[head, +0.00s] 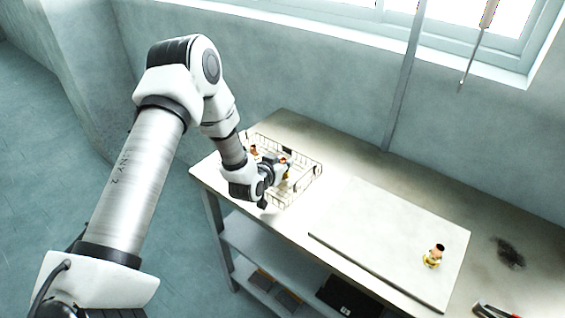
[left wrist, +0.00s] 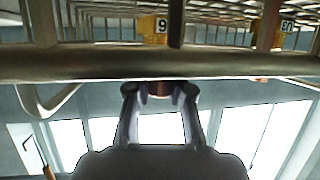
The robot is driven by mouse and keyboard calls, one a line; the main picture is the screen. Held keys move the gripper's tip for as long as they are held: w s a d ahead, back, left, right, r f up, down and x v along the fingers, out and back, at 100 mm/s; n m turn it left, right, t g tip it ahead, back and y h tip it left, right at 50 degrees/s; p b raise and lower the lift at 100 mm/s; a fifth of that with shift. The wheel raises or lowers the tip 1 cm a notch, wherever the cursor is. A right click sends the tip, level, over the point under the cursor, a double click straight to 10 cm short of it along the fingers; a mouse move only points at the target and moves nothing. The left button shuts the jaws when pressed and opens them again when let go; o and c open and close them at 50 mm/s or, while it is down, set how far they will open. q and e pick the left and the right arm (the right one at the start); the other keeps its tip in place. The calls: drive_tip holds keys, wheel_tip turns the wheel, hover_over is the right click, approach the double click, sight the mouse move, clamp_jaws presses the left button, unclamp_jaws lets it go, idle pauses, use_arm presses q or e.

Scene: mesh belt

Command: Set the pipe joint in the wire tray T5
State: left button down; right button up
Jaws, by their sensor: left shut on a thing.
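The wire tray (head: 312,180) stands on the left end of the bench, a shallow basket of thin wire. My left gripper (head: 283,170) is over the tray, low and close to its wires. It is shut on a small brass-coloured pipe joint (head: 287,174). In the left wrist view my left gripper (left wrist: 160,92) has the pipe joint (left wrist: 159,89) between its fingertips, mostly hidden behind a thick tray wire (left wrist: 70,66). I cannot tell whether the joint touches the tray floor. No T5 label is readable. My right gripper is not in view.
Another brass-and-dark fitting (head: 433,258) stands on the pale board (head: 385,235). A further small fitting (head: 254,150) is at the tray's far left. Yellow numbered parts (left wrist: 152,27) show beyond the wires. A red-handled tool (head: 492,309) lies at lower right.

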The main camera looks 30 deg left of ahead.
use_arm(q)
drive_tip(key=shift+w+f, duration=0.2)
drive_tip(key=shift+f, duration=0.4)
drive_tip(key=shift+s+d+r, duration=0.15)
drive_tip(key=shift+s, duration=0.1)
drive_tip(key=c, duration=1)
unclamp_jaws()
drive_tip(key=shift+f, duration=0.2)
drive_tip(key=shift+c, duration=0.2)
drive_tip(key=shift+r, duration=0.15)
drive_tip(key=shift+r, duration=0.15)
drive_tip(key=b+v, duration=0.1)
drive_tip(key=v, duration=1.1)
drive_tip(key=shift+b, duration=0.3)
